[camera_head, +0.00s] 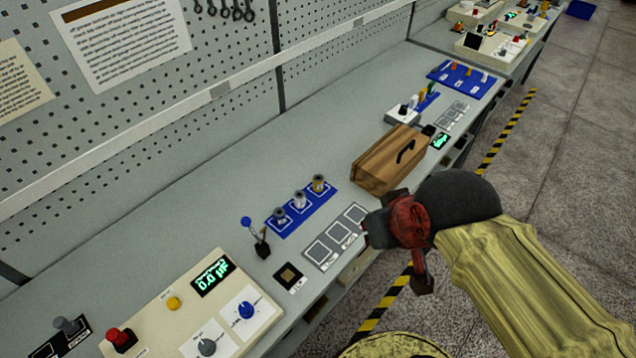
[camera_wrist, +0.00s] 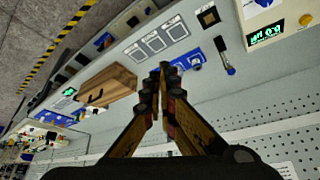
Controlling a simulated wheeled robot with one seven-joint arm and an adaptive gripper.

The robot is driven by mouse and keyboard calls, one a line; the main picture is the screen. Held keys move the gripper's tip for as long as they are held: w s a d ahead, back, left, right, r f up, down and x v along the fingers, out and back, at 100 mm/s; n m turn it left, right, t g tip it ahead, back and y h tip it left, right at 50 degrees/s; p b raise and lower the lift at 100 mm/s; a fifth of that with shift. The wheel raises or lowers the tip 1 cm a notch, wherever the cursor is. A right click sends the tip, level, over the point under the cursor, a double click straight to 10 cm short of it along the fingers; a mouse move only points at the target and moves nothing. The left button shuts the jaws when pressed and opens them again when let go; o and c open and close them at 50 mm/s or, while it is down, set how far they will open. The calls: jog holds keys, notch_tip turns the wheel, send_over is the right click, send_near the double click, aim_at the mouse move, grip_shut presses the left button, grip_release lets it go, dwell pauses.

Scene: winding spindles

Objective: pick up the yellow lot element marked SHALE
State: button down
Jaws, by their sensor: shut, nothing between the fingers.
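No SHALE mark is legible in either view. A blue mat (camera_head: 302,211) on the bench holds several small cylinders, among them a yellowish-topped one (camera_head: 319,184) at its far end and a grey one (camera_head: 280,215) at its near end. Further back, small upright yellow and orange pieces (camera_head: 432,88) stand by a white box, too small to read. My gripper (camera_head: 376,228) is in front of the bench, right of the mat. In the wrist view, the fingers of my gripper (camera_wrist: 164,70) meet at the tips, empty, and hide part of the blue mat (camera_wrist: 190,63).
A wooden box (camera_head: 385,163) with a dark handle stands just beyond the mat. A grey panel with square outlines (camera_head: 333,238) lies along the front edge. A blue-knobbed lever (camera_head: 257,237) and a control panel (camera_head: 180,309) are nearer. A pegboard (camera_head: 225,50) rises behind.

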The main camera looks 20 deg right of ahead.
aim_at(320, 183)
jog(key=c, duration=2.6)
grip_release()
